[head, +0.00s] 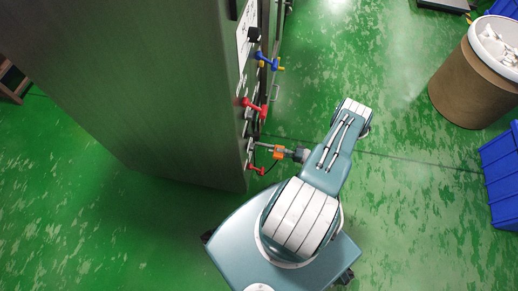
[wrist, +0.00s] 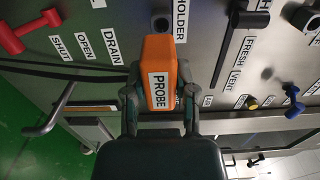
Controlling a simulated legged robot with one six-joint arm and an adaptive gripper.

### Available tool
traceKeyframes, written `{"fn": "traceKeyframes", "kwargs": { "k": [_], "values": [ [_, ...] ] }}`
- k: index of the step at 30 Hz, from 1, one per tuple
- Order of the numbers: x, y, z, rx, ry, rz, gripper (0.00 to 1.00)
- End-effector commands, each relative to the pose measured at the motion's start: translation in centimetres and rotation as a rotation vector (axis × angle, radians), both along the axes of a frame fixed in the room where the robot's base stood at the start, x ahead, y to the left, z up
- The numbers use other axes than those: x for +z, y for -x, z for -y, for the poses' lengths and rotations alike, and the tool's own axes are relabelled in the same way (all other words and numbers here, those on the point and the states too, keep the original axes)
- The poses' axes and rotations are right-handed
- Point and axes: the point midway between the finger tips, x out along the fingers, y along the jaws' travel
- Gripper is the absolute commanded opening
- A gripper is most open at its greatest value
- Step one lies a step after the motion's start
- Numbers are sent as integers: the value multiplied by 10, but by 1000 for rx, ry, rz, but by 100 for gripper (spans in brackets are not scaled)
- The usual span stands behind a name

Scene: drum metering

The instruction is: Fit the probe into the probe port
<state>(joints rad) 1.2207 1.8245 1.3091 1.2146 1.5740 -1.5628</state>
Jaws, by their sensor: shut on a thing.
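The orange probe (wrist: 159,72), labelled PROBE, is between the two fingers of my gripper (wrist: 159,98) in the wrist view. My gripper is shut on it. In the head view the orange probe (head: 277,152) points left at the lower part of the steel panel, held by my gripper (head: 289,153). Its front end is close to the panel; I cannot tell whether it touches. A HOLDER label (wrist: 181,20) is just beyond the probe, beside a dark round fitting (wrist: 161,24). No label for the probe port is readable, and the probe's tip is hidden in the wrist view.
The steel cabinet (head: 130,80) carries red handles (head: 254,107), a blue valve handle (head: 268,62) and, in the wrist view, a black FRESH handle (wrist: 249,20). A brown drum (head: 473,85) and blue bins (head: 500,175) stand at right. Green floor between is clear.

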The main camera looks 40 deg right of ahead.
Motion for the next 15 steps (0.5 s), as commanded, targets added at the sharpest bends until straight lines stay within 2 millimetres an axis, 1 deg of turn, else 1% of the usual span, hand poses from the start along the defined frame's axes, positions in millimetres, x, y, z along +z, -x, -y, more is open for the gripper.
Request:
{"fn": "traceKeyframes", "kwargs": {
  "k": [8,10,13,15],
  "values": [
    [0,1,0,0,0,0,0],
    [3,0,2,0,1,0,0],
    [16,-1,6,0,3,1,0],
    [32,-2,11,0,4,1,0]
  ]
}}
